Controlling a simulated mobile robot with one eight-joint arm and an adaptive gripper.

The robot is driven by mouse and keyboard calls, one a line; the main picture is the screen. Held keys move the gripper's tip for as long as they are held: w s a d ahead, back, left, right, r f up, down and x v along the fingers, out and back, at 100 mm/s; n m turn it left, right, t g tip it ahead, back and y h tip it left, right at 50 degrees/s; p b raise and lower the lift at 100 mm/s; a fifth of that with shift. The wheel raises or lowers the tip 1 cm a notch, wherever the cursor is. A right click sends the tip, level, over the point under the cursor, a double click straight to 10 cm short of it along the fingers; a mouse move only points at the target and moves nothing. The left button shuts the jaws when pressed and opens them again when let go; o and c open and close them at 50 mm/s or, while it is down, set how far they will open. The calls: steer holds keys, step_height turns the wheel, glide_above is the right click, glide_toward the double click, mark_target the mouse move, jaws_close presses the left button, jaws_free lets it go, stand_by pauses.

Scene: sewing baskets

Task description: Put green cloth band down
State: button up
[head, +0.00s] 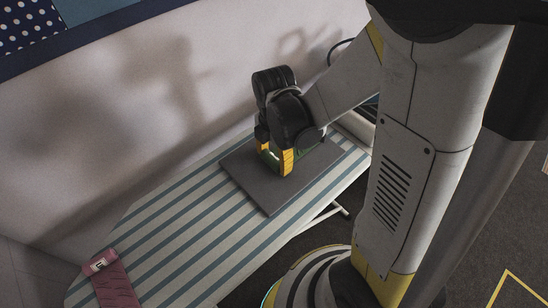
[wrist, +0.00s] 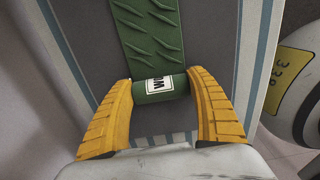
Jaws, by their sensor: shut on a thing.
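The green cloth band (wrist: 147,38) has a raised leaf-like pattern and a rolled end with a white label reading "WO". My gripper (wrist: 160,100) is shut on the rolled end, with one yellow finger on each side. The band stretches away from the fingers over a dark grey mat (wrist: 205,45). In the head view my gripper (head: 274,162) is low over the grey mat (head: 262,198), and only a bit of green band (head: 301,154) shows by the fingers. I cannot tell whether the band touches the mat.
The mat lies on a striped ironing board (head: 180,230). A pink cloth band (head: 114,280) with a label lies at the board's near left end. A pale wall stands close behind the board. The striped middle of the board is clear.

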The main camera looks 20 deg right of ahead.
steer(key=o, duration=1.2)
steer(key=shift+c, duration=0.2)
steer(key=s+r+m+t+p, duration=0.2)
steer(key=r+m+t, duration=0.1)
steer(key=r+m, duration=0.7)
steer(key=s+r+m+t+p, duration=0.3)
steer(key=r+m+t, duration=0.1)
steer(key=r+m, duration=0.7)
steer(key=shift+s+r+m, duration=0.2)
steer(key=shift+r+m, duration=0.1)
steer(key=shift+r, duration=0.65)
